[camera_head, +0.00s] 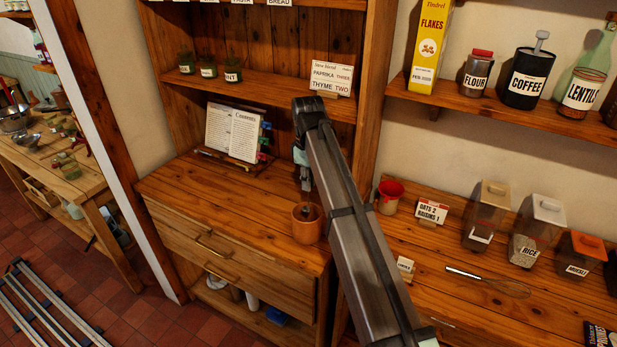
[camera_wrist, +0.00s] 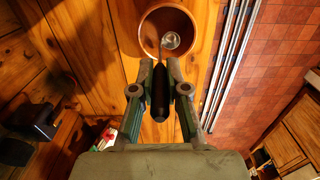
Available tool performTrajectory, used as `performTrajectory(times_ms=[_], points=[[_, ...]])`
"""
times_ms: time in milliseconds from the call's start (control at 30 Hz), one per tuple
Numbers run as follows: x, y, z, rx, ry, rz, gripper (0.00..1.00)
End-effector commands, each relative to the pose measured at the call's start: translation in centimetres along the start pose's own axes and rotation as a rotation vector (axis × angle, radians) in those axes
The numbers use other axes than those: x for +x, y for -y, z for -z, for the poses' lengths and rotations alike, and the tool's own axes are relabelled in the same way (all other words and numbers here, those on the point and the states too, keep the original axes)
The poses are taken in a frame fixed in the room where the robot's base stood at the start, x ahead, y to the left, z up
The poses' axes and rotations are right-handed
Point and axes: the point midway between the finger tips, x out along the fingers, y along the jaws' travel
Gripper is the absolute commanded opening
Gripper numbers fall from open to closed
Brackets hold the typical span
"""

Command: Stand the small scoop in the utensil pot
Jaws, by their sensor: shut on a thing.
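The small scoop (camera_wrist: 160,92) has a dark handle and a round metal bowl. My gripper (camera_wrist: 160,94) is shut on its handle, with one finger on each side. The utensil pot (camera_head: 307,236) is a round orange-brown pot on the right front of the wooden counter. My gripper (camera_head: 304,182) is above and a little behind it in the head view. In the wrist view the scoop's bowl overlaps the opening of the pot (camera_wrist: 143,40). A grey piece shows at the pot's mouth in the head view. I cannot tell how deep the bowl sits.
An open book on a stand (camera_head: 233,135) is at the back of the counter (camera_head: 215,195). The counter's left part is clear.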

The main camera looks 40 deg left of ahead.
Motion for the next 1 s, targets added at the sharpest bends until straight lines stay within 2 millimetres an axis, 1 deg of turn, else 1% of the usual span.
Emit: performTrajectory(times_ms=[33, 1000], points=[[0.5, 0.0, 0.0, 0.0, 0.0, 0.0, 0.0], [7.4, 0.0, 0.1, 0.0, 0.0, 0.0, 0.0]])
